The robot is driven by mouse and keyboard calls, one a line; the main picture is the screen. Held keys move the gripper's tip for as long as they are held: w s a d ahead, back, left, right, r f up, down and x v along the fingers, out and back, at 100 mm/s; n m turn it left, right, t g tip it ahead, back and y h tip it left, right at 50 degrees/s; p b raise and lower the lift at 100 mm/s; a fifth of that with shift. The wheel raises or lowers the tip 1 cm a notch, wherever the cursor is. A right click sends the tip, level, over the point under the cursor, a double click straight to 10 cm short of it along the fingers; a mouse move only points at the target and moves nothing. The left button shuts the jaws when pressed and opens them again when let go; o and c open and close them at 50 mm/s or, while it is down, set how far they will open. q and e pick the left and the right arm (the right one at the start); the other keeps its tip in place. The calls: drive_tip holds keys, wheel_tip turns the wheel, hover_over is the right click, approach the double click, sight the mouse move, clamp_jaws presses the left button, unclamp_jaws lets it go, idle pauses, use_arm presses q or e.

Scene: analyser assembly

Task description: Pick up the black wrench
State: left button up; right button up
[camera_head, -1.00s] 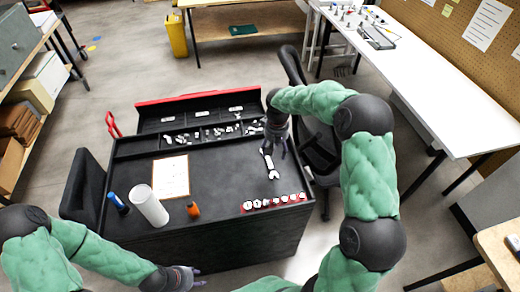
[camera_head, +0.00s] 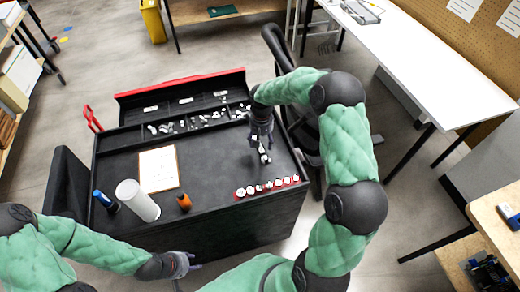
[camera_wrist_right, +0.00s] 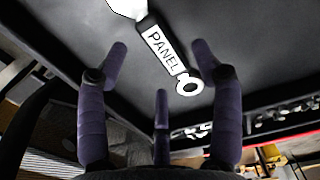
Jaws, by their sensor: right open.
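The wrench (camera_head: 265,158) lies on the black top of the tool cart, toward its right side. In the right wrist view, the wrench (camera_wrist_right: 161,45) has a dark handle with a white "PANEL" label and pale ends, one a ring. My right gripper (camera_head: 262,144) is over the wrench in the head view and hides part of it. In the wrist view, its purple fingers (camera_wrist_right: 160,62) are spread, with nothing between them, and the wrench lies beyond the tips. My left gripper (camera_head: 182,265) is low in front of the cart; its finger opening is unclear.
The cart top (camera_head: 215,165) also holds a white sheet (camera_head: 159,169), a white cylinder (camera_head: 138,200), a blue item (camera_head: 106,201), an orange item (camera_head: 184,202) and a row of round pieces (camera_head: 267,188). A parts tray (camera_head: 190,122) lies behind. A chair (camera_head: 285,60) stands right.

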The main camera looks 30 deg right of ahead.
sight(262, 147)
wheel_tip(262, 147, down, 3)
drive_tip(key=shift+f+b, duration=0.1)
drive_tip(key=shift+b, duration=0.2)
drive_tip(key=c, duration=1.3)
drive_tip(key=shift+r, duration=0.2)
